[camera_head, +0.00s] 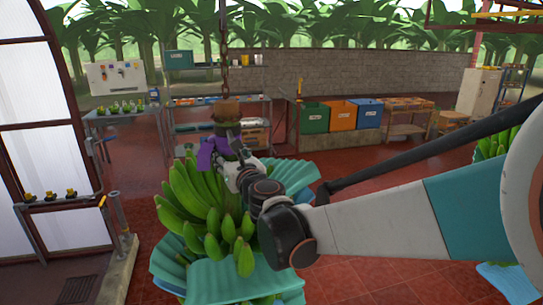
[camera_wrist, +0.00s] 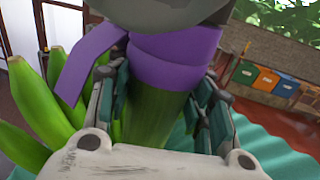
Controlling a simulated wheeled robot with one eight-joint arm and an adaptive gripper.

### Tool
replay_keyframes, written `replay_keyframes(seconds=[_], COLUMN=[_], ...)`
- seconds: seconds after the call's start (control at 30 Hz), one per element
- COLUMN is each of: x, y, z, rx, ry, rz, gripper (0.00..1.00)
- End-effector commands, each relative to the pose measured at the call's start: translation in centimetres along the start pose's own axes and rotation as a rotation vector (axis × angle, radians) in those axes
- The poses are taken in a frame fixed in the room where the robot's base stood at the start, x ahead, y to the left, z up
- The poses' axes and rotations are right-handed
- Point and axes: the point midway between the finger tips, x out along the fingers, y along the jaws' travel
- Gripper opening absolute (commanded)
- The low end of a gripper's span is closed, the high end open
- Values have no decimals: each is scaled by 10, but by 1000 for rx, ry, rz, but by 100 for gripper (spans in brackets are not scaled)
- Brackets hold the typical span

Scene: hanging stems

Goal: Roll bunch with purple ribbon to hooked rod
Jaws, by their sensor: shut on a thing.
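The banana bunch (camera_head: 186,200) with the purple ribbon (camera_head: 205,156) hangs from a chain (camera_head: 223,45) left of centre in the head view. My gripper (camera_head: 230,160) is at its stem, just below the ribbon's upper wraps. In the wrist view my gripper (camera_wrist: 163,112) has a finger on each side of the green stem (camera_wrist: 150,118) and is shut on it. The ribbon (camera_wrist: 172,62) wraps the stem above, with a loose tail to the left. Green bananas (camera_wrist: 38,100) show at left. I cannot clearly make out the hooked rod.
Wavy teal sheets (camera_head: 245,283) lie around and below the bunch. Another bunch (camera_head: 495,145) hangs at the far right.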

Motion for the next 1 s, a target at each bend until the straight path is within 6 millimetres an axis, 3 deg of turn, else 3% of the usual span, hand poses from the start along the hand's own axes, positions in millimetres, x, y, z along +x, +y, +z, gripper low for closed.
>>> replay_keyframes(seconds=[0.03, 0.1, 1.0], x=[4, 8, 69], y=[26, 51, 366], z=[-1, -1, 2], rx=[-1, 0, 0], ry=[0, 0, -1], rz=[15, 16, 12], gripper=[4, 4, 4])
